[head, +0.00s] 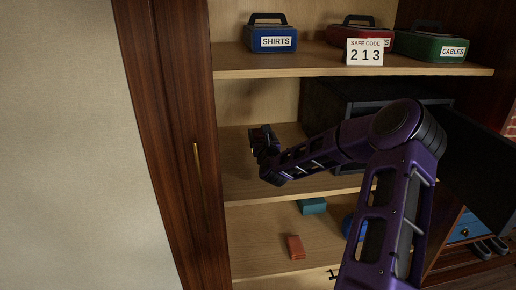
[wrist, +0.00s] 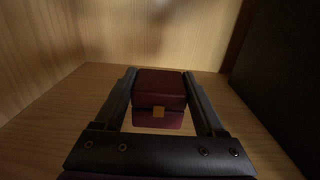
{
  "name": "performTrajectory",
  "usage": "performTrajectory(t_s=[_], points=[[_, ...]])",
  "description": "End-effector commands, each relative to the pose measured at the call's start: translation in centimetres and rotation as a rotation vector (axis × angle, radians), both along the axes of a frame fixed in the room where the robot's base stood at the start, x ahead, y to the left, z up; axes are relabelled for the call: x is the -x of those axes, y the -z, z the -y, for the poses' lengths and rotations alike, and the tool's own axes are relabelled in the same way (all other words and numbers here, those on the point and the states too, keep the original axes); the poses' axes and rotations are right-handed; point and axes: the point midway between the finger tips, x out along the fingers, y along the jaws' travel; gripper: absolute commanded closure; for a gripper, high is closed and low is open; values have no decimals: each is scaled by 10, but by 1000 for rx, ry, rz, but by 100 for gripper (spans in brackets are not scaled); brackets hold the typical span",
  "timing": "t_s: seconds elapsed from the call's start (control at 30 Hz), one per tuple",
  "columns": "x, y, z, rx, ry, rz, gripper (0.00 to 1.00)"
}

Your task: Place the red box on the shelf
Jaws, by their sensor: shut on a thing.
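A dark red box (wrist: 160,88) with a small gold clasp sits between the two fingers of my gripper (wrist: 160,76) in the wrist view. The gripper is shut on it. In the head view my gripper (head: 264,140) is at the left part of the middle shelf (head: 237,165), inside the cabinet. There the box is mostly hidden by the gripper. The wooden shelf surface (wrist: 60,110) shows under and around the box in the wrist view. I cannot tell whether the box touches it.
A dark safe (head: 322,102) with its door (head: 478,160) open stands right of my gripper. The top shelf holds a blue case (head: 270,36), a red case (head: 345,32), a green case (head: 425,44) and a code card (head: 366,52). Below lie a teal box (head: 312,206) and an orange-red box (head: 296,247).

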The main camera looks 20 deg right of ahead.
Motion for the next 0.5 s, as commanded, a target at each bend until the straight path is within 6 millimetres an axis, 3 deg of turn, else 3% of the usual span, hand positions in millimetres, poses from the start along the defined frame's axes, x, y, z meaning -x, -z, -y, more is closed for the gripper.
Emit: performTrajectory(t_s=[0.4, 0.5], points=[[0, 46, 0, 0, 0, 1, 89], [0, 48, 0, 1, 1, 3, 89]])
